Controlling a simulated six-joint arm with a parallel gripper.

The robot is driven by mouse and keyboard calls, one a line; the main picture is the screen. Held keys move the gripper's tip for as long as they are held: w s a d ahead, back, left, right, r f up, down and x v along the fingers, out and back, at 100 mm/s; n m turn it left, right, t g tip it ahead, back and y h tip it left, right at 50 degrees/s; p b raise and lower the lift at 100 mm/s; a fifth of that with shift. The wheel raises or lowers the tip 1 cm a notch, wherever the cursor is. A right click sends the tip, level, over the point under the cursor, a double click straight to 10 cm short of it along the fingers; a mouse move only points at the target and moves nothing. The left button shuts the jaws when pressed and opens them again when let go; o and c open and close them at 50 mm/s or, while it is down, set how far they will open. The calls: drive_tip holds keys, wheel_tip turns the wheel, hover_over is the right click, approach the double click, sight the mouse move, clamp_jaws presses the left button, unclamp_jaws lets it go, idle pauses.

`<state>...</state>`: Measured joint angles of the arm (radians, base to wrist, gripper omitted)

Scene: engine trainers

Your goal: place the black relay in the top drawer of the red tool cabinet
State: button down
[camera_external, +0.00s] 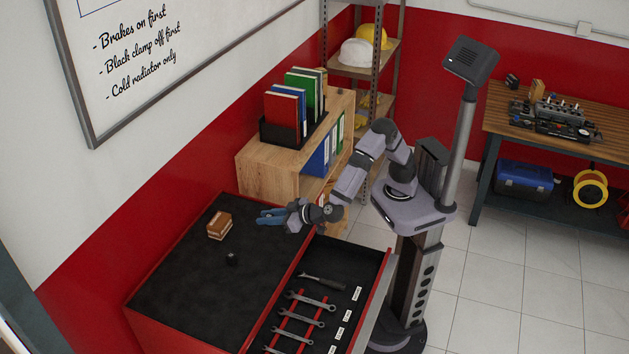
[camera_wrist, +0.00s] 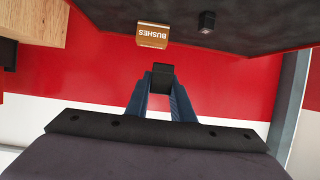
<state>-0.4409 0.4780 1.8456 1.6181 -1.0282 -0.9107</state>
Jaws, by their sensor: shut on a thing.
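My gripper (camera_external: 268,216) is over the far right part of the red tool cabinet's black top, with its blue fingers pointing left. In the wrist view my gripper (camera_wrist: 162,90) is shut on a small black block, taken as the black relay (camera_wrist: 162,72), at its fingertips. The relay is too small to make out in the external view. The red tool cabinet (camera_external: 172,330) has its top drawer (camera_external: 372,300) pulled out to the right. The drawer holds several wrenches (camera_external: 312,302) and a dark-handled tool (camera_external: 325,283). The gripper is left of and beyond the drawer.
A brown box marked BUSHES (camera_wrist: 153,35) and another small black cube (camera_wrist: 206,22) sit on the cabinet top; the box (camera_external: 219,226) and cube (camera_external: 232,258) also show outside. A wooden shelf with binders (camera_external: 265,168) stands behind. White label strips lie along the drawer's right side.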

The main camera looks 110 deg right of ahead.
drive_tip(key=s+a, duration=0.9)
drive_tip(key=s, duration=0.5)
hover_over(353, 266)
wheel_tip(353, 266, down, 11)
wheel_tip(353, 266, down, 7)
drive_tip(key=shift+m+p, duration=0.3)
drive_tip(key=shift+f, duration=2)
drive_tip(key=shift+f, duration=0.45)
